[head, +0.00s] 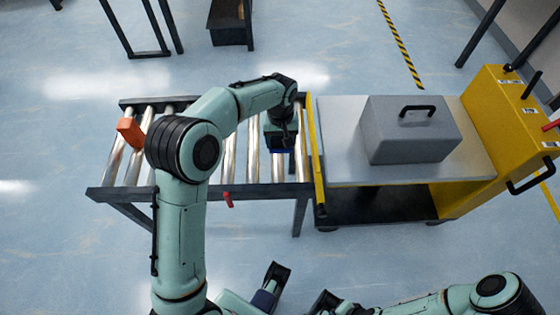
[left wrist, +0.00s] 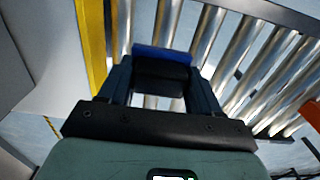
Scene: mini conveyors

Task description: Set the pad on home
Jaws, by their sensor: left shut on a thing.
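My left gripper (head: 283,148) is over the right end of the roller conveyor and points down. It is shut on a blue pad (left wrist: 163,56), which shows between the two fingers in the left wrist view. In the head view only a thin blue edge of the pad (head: 283,151) shows under the gripper. The pad is close above or on the rollers; I cannot tell which. No place marked as home can be made out.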

